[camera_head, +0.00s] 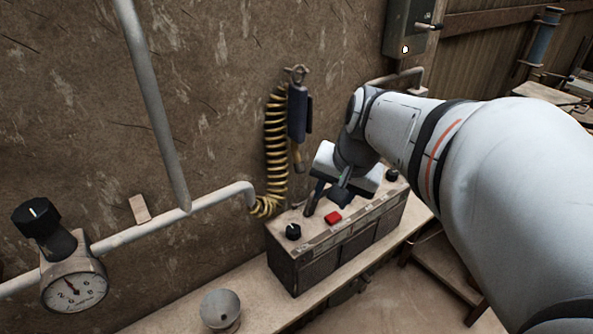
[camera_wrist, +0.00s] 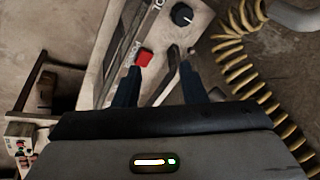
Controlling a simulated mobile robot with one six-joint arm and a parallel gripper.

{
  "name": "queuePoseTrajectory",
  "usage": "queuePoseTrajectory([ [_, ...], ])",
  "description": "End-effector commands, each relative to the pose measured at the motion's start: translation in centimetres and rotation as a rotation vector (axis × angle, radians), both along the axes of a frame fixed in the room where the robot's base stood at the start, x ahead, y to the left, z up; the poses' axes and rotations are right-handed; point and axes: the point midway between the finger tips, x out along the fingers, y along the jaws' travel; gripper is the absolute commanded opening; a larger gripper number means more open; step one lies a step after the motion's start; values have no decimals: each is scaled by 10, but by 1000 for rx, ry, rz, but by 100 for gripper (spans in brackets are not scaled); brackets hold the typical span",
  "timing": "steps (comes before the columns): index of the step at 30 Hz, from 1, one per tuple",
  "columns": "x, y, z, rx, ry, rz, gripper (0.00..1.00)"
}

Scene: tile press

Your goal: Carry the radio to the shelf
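The radio (camera_head: 320,262) is a worn, pale-topped box with dark front panels, black knobs and a red button. It stands on a ledge (camera_head: 255,283) against the wall. My gripper (camera_head: 325,200) is over the radio's top, pointing down. In the wrist view, the two dark fingers of my gripper (camera_wrist: 160,75) are spread apart over the radio (camera_wrist: 122,55). The red button is by one finger and a small dark lever (camera_wrist: 172,58) shows between them. Whether the fingertips touch the radio cannot be told. I cannot pick out a separate shelf with certainty.
A pipe (camera_head: 170,220) and a pressure gauge (camera_head: 75,288) are at the left. A small round metal can (camera_head: 220,310) stands on the ledge. A grey box (camera_head: 408,28) is on the wall.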

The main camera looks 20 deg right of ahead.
Motion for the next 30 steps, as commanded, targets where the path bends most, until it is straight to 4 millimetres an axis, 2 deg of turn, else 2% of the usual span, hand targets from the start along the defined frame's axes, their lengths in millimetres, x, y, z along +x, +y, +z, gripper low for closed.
queuePoseTrajectory([
  [1,-18,19,-5,-59,-3,126,38],
  [3,-39,34,-13,-135,-3,274,38],
  [6,-61,46,-22,-220,-7,440,38],
  [9,-73,51,-28,-271,-12,538,38],
  [13,-78,52,-31,-294,-12,579,38],
  [20,-78,52,-32,-292,-11,575,38],
  [27,-77,52,-45,-288,-3,571,38],
  [30,-77,52,-43,-288,-3,571,38],
])
